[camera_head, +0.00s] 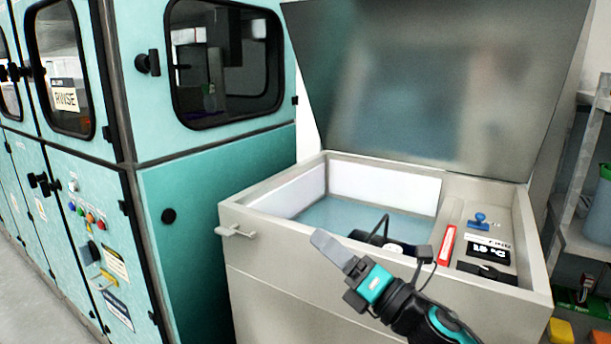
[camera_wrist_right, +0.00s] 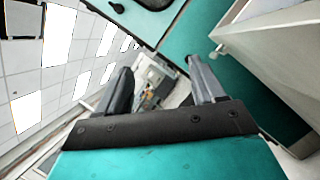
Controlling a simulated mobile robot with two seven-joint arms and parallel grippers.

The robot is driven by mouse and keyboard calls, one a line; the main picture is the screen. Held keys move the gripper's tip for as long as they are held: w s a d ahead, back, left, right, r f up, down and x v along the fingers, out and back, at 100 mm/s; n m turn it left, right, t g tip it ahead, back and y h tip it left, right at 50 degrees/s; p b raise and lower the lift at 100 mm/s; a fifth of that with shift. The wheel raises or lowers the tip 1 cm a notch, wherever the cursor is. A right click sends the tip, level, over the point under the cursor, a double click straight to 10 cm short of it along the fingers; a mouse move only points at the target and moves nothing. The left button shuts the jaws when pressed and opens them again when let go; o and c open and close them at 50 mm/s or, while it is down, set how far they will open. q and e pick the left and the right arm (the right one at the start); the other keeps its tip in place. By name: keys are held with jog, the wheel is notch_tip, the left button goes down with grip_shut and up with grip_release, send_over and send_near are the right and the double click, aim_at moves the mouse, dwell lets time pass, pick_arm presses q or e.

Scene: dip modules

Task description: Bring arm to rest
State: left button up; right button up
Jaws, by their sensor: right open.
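My right arm comes in from the bottom right in the head view. My right gripper (camera_head: 333,254) is in front of the open grey tank (camera_head: 285,262), its fingers pointing up and left. In the right wrist view my right gripper (camera_wrist_right: 160,78) shows two dark fingers spread wide apart, with nothing between them. My left gripper is not in view.
The tank's lid (camera_head: 430,85) stands raised, with bluish liquid (camera_head: 345,215) inside. A teal cabinet (camera_head: 215,215) with windows and dark handles stands at the left. A shelf (camera_head: 590,235) with a green container (camera_head: 600,205) stands at the right. Grey floor (camera_head: 35,290) shows at lower left.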

jog(key=s+d+f+m+h, duration=0.4)
jog(key=d+f+m+h, duration=0.25)
jog(key=m, duration=0.55)
jog(key=s+d+f+m+h, duration=0.3)
jog(key=d+f+m+h, duration=0.25)
jog(key=m+h, duration=0.4)
jog(key=s+d+f+m+g, duration=0.2)
jog(key=s+f+m+g, duration=0.4)
jog(key=s, duration=0.6)
jog(key=s+d+f+m+g, duration=0.2)
jog(key=s+f+m+g, duration=0.35)
jog(key=s, duration=0.55)
pick_arm(q)
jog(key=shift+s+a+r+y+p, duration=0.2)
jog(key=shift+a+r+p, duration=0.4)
jog(key=shift+p, duration=0.65)
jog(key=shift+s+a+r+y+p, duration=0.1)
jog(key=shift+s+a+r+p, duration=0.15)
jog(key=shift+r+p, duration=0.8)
pick_arm(e)
jog(key=w+a+f+t+y, duration=0.2)
jog(key=w+f+t, duration=0.2)
jog(key=w+t, duration=0.3)
jog(key=shift+a+t, duration=0.35)
jog(key=shift+a, duration=0.05)
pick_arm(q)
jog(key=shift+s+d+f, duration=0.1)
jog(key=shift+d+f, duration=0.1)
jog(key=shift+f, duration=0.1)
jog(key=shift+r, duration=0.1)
